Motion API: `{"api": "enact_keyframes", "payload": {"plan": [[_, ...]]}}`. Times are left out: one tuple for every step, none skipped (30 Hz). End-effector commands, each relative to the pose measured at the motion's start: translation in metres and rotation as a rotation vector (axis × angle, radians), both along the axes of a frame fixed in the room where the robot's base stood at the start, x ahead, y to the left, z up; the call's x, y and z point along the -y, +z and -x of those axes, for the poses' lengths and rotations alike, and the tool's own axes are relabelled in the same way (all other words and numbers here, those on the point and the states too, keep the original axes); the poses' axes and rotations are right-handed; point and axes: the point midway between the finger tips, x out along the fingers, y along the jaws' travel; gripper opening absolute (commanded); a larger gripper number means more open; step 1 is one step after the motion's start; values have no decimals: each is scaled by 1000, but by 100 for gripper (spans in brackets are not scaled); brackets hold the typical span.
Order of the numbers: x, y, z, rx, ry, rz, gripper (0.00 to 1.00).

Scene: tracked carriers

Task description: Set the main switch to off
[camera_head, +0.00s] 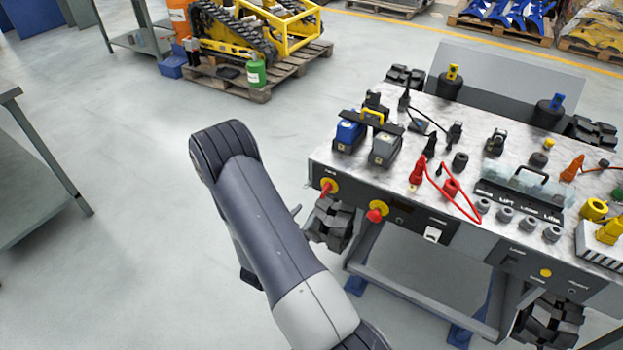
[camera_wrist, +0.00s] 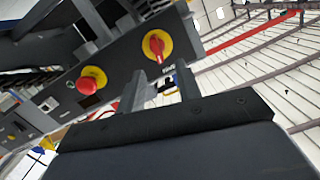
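The main switch (camera_head: 329,186) is a red rotary handle on a yellow disc at the left end of the carrier's dark front panel. It also shows in the wrist view (camera_wrist: 157,46), with its red handle slightly tilted from the picture's vertical. My gripper (camera_wrist: 160,76) is open and empty. Its two fingers point toward the panel, apart from the switch, which appears just beyond the fingertips. In the head view my arm hides most of the gripper; only a small part shows left of the panel.
A red mushroom button on a yellow base (camera_head: 376,211) sits right of the switch and also shows in the wrist view (camera_wrist: 90,80). The carrier's top (camera_head: 470,125) holds blue and grey batteries (camera_head: 348,133), plugs and a red cable. Black tracks (camera_head: 330,222) stand below the panel.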

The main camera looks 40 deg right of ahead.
Motion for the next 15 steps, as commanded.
{"api": "enact_keyframes", "payload": {"plan": [[2,0,6,-7,-18,36,33],[3,0,9,-8,-26,54,33],[4,1,11,-8,-34,73,33],[4,1,12,-8,-39,82,33],[5,1,13,-9,-43,91,33],[6,2,14,-10,-46,97,33],[7,2,14,-9,-47,100,33],[9,2,13,-8,-48,100,33],[12,2,12,-9,-49,100,33],[15,2,11,-9,-50,100,33],[18,2,10,-8,-50,100,33],[23,3,8,-7,-50,99,33],[27,3,7,-6,-51,99,33],[31,3,5,-6,-50,99,33],[38,3,2,-6,-52,99,33]]}}
